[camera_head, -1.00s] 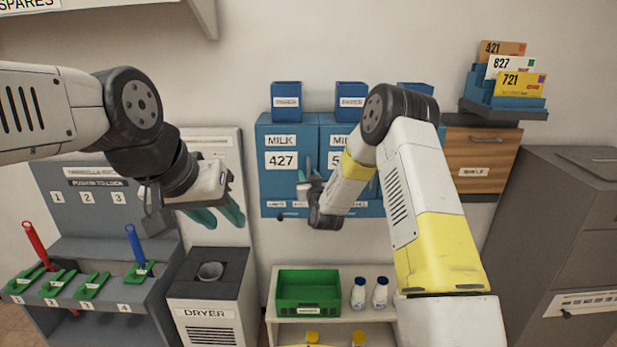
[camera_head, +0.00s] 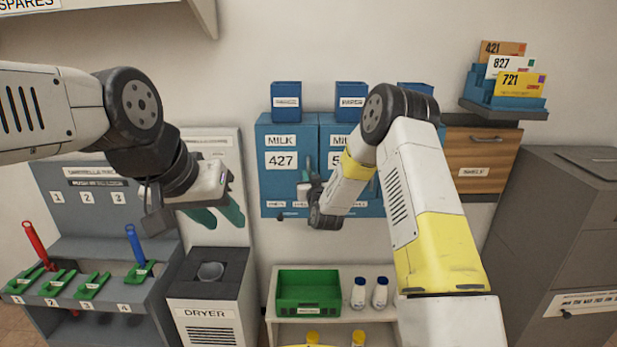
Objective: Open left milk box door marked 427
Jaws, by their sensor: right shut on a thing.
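The blue milk box door marked 427 (camera_head: 281,185) is the left of the wall-mounted milk boxes and looks closed. My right gripper (camera_head: 307,163) is in front of its right edge, its fingers pointing up. The fingers are close together, shut on what seems to be the door's handle, which the gripper hides. My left gripper (camera_head: 220,212) is left of the door, in front of the dryer's back panel. Its teal fingers are apart and nothing shows between them.
Blue paper holders (camera_head: 286,101) stand on top of the milk boxes. Below, a shelf holds a green crate (camera_head: 308,310) and white bottles (camera_head: 359,293). The dryer (camera_head: 208,318) and an umbrella rack (camera_head: 88,226) are at left. My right forearm covers part of the right-hand boxes.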

